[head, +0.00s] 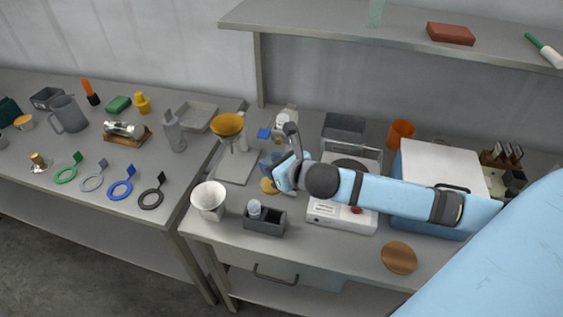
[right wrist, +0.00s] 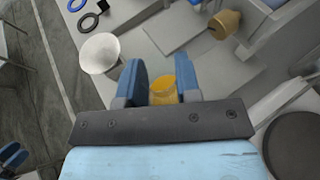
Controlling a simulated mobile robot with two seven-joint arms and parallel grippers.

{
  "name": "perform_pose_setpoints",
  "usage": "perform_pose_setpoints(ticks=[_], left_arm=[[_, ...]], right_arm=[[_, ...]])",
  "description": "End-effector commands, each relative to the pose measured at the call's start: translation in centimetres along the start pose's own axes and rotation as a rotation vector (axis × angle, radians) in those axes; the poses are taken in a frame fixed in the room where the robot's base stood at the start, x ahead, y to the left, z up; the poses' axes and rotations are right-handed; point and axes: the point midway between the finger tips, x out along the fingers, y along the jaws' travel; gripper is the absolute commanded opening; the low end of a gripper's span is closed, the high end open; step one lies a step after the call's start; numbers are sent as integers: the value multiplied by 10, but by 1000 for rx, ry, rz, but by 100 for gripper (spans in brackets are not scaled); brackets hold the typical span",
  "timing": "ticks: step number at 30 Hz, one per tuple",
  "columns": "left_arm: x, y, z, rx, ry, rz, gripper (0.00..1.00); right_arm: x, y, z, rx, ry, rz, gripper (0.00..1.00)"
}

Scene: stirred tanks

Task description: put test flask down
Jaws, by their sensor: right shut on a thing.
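My right gripper (head: 280,176) is over the middle bench, left of the white hotplate. In the right wrist view its two blue fingers (right wrist: 160,78) are shut on an amber thing (right wrist: 184,72), which I take to be the test flask. Most of it is hidden by the fingers and palm. In the head view an amber patch (head: 268,186) shows just below the fingers. I cannot tell whether the flask touches the bench. A blue, jaw-like part at the lower left of the right wrist view may be my left gripper (right wrist: 12,156).
Near the hand stand a white cup (head: 209,200), a dark holder with a white-capped bottle (head: 264,221), and a stand with an orange funnel (head: 229,126). The hotplate (head: 338,217) and a blue-and-white box (head: 432,178) are right. Bare bench lies in front of the holder.

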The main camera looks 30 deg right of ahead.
Motion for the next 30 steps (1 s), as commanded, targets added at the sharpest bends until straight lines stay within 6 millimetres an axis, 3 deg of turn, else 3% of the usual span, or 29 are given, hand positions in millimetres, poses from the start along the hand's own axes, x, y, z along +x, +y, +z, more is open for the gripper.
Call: perform_pose_setpoints(ticks=[3,9,21,30], left_arm=[[-3,0,-3,-1,0,0,43],[-5,-1,-7,-1,5,-3,43],[-6,-4,-12,1,7,-7,43],[-6,-4,-10,1,4,-7,43]], right_arm=[[19,-27,-8,2,2,-5,0],[42,-56,-18,2,0,-4,0],[68,-88,-33,3,0,-2,0],[71,-90,-36,1,-1,-1,0]])
